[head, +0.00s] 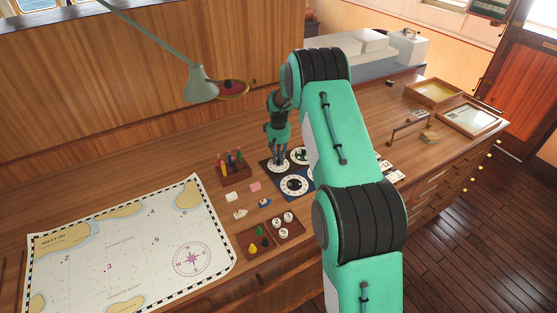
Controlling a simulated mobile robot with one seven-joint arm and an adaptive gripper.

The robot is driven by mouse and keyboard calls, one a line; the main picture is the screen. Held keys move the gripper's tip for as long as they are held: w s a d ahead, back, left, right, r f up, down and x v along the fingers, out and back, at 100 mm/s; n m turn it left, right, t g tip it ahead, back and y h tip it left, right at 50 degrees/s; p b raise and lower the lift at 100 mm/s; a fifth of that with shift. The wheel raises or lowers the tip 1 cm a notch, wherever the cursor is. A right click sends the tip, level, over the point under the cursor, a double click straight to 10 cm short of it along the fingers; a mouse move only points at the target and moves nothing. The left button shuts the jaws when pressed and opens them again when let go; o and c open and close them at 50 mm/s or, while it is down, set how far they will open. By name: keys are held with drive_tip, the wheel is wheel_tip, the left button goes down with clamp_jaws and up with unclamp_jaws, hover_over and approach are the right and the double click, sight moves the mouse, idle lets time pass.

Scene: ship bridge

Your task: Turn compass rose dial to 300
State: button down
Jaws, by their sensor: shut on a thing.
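A dark blue board (309,199) lies on the wooden desk with white round dials on it. The nearest dial (295,186) is the largest in view and has dark markings. Another dial (300,155) is at the back right, partly hidden by my arm. A third dial (277,168) is at the back left, under my gripper (279,159). My gripper points down and is shut on the middle of this back left dial. Its fingertips are small here. I cannot read the dial numbers or tell which dial is the compass rose.
A chart (120,245) with a printed compass rose covers the left front. A pen box (235,178), small blocks and toy boats lie left of the board. A compartment tray (243,240) holds small pieces. A green lamp (200,85) hangs at the back. Cards (391,174) lie right of my arm.

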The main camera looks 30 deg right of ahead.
sight(278, 161)
drive_tip(key=n, duration=0.4)
drive_tip(key=shift+w+n, duration=0.1)
drive_tip(key=shift+n, duration=0.3)
drive_tip(key=n+b, duration=0.1)
drive_tip(key=n, duration=0.3)
drive_tip(key=shift+r, duration=0.1)
drive_tip(key=n, duration=0.5)
drive_tip(key=shift+n, duration=2.2)
drive_tip(key=c, duration=1.6)
unclamp_jaws()
wheel_tip(278, 161, up, 12)
drive_tip(key=shift+f, duration=0.1)
